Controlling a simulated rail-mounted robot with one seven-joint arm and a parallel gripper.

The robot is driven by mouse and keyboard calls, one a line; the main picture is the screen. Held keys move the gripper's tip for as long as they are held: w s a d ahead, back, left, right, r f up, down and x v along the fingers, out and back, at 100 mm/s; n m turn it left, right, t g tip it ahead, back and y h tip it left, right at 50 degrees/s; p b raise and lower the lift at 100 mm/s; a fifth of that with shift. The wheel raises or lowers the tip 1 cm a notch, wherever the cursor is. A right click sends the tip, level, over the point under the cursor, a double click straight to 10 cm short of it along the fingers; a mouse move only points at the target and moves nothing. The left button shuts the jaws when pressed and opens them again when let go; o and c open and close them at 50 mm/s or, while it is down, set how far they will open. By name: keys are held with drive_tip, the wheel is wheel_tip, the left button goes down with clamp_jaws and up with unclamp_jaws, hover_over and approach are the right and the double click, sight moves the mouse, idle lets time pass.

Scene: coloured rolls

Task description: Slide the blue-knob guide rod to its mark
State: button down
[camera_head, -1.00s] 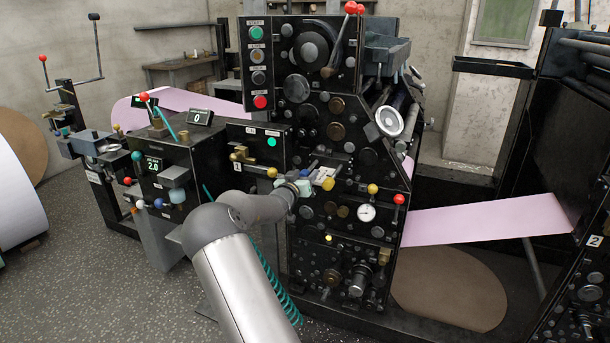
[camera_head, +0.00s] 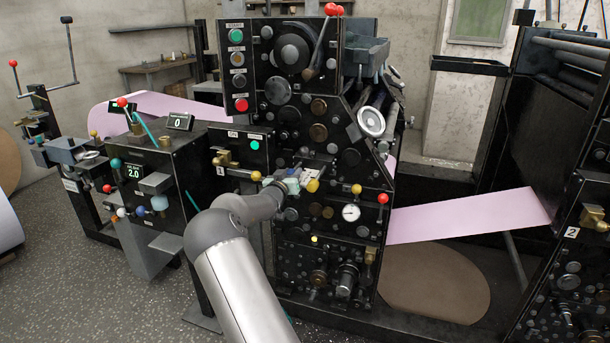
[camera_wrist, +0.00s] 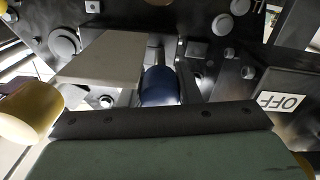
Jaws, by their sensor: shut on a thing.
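The blue knob (camera_wrist: 160,86) of the guide rod shows in the middle of the wrist view, just beyond a dark pad edge of my gripper (camera_wrist: 161,101). A short metal shaft shows behind the knob. My gripper is shut on the knob; a green finger fills the bottom of the wrist view and partly covers the knob. In the head view my gripper (camera_head: 292,184) is at the front of the black press unit (camera_head: 330,150), and the blue knob cannot be made out there. I cannot make out the mark in either view.
A yellow knob (camera_head: 313,185) stands close right of my gripper; a yellow knob (camera_wrist: 32,112) is close at left in the wrist view. An OFF label (camera_wrist: 281,102) is at right. A gauge (camera_head: 351,212) and red-knobbed lever (camera_head: 383,198) are further right.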

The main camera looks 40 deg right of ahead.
drive_tip(key=shift+d+r, duration=0.15)
drive_tip(key=c, duration=1.5)
unclamp_jaws()
drive_tip(key=o, duration=0.4)
drive_tip(key=shift+o, duration=0.2)
drive_tip(key=v, duration=1.7)
drive_tip(key=shift+s, duration=0.15)
